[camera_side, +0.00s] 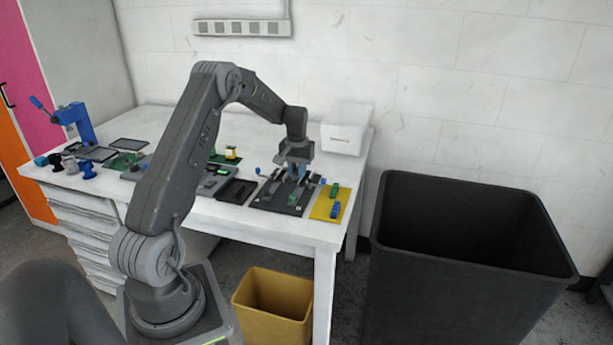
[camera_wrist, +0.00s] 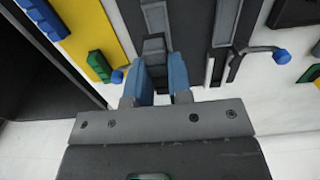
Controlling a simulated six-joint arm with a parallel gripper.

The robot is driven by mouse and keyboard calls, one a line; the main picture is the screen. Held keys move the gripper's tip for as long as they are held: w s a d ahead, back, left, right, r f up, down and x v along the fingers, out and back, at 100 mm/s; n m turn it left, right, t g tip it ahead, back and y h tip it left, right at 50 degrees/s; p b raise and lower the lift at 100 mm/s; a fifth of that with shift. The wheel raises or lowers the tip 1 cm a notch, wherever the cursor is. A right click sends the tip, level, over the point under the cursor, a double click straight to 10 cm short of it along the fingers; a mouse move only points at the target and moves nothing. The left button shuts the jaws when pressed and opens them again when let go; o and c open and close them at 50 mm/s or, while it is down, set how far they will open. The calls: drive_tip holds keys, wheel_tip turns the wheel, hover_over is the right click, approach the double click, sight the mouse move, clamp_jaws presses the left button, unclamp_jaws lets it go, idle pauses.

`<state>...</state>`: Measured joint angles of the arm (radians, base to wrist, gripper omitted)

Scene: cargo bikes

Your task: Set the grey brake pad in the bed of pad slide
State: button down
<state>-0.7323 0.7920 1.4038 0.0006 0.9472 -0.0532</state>
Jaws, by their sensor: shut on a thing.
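My gripper (camera_side: 296,172) is over the dark fixture board (camera_side: 268,205) on the white table. In the wrist view its two blue fingers (camera_wrist: 163,84) are shut on a grey block, which appears to be the grey brake pad (camera_wrist: 154,50); the fingers hide part of it. Beyond the pad a lighter grey slide bed (camera_wrist: 155,17) lies on the dark board. A second grey channel (camera_wrist: 226,20) lies to the right, beside a black lever with a blue knob (camera_wrist: 282,57). I cannot tell whether the pad touches the bed.
A yellow plate (camera_side: 321,210) with blue and green pads lies right of the board. A black tray (camera_side: 237,191) lies to its left. A white bin (camera_side: 344,137) stands behind. More parts and a blue press (camera_side: 77,120) fill the table's left side.

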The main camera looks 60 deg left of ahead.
sight(298, 193)
drive_tip(key=shift+f, duration=1.95)
drive_tip(key=shift+f, duration=0.95)
drive_tip(key=c, duration=1)
unclamp_jaws()
drive_tip(key=shift+o, duration=0.2)
